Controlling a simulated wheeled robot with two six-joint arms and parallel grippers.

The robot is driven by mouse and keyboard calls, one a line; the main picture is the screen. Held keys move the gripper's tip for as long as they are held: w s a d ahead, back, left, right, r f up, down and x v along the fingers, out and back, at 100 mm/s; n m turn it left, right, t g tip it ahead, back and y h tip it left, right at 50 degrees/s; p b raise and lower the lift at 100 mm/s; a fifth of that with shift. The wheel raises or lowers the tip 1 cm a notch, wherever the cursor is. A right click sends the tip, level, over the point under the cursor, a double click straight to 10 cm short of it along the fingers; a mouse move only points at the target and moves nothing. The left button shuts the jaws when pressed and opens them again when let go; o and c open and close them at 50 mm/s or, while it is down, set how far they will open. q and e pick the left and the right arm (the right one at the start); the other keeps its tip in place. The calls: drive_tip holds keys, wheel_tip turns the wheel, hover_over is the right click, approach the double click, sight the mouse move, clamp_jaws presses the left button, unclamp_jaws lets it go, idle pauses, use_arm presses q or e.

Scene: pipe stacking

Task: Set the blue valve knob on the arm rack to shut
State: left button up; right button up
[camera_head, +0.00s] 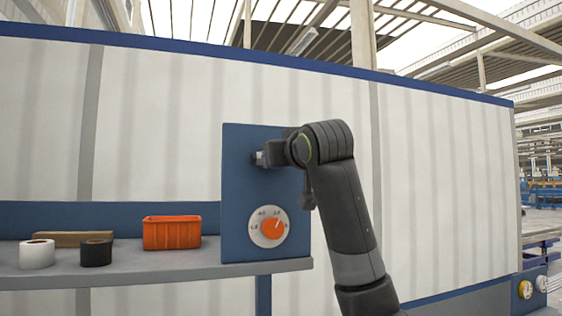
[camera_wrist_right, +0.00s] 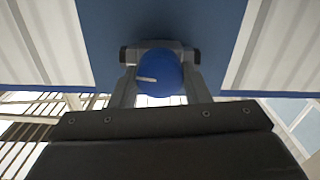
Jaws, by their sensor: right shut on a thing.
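The blue valve knob (camera_wrist_right: 160,78) shows in the right wrist view as a round blue knob with a short white mark on its left part. My right gripper (camera_head: 262,158) is at the upper part of the blue panel (camera_head: 238,200). In the right wrist view, its two fingers (camera_wrist_right: 160,56) stand on either side of the knob and are shut on it. In the head view the gripper hides the knob. My left gripper is not in view.
An orange dial (camera_head: 273,229) on a white scale plate sits lower on the same panel. A shelf (camera_head: 150,275) to the left holds an orange bin (camera_head: 172,233), a white roll (camera_head: 37,254), a black roll (camera_head: 96,253) and a brown block (camera_head: 70,238). A pale wall stands behind.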

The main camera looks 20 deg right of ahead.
drive_tip(key=shift+m+b, duration=4.2)
drive_tip(key=shift+m, duration=3.9)
drive_tip(key=o, duration=1)
drive_tip(key=shift+c, duration=0.2)
drive_tip(key=shift+d, duration=0.1)
drive_tip(key=shift+s+f, duration=0.1)
drive_tip(key=shift+s, duration=0.05)
drive_tip(key=s+b, duration=0.9)
drive_tip(key=s, duration=0.8)
drive_tip(key=shift+d, duration=0.25)
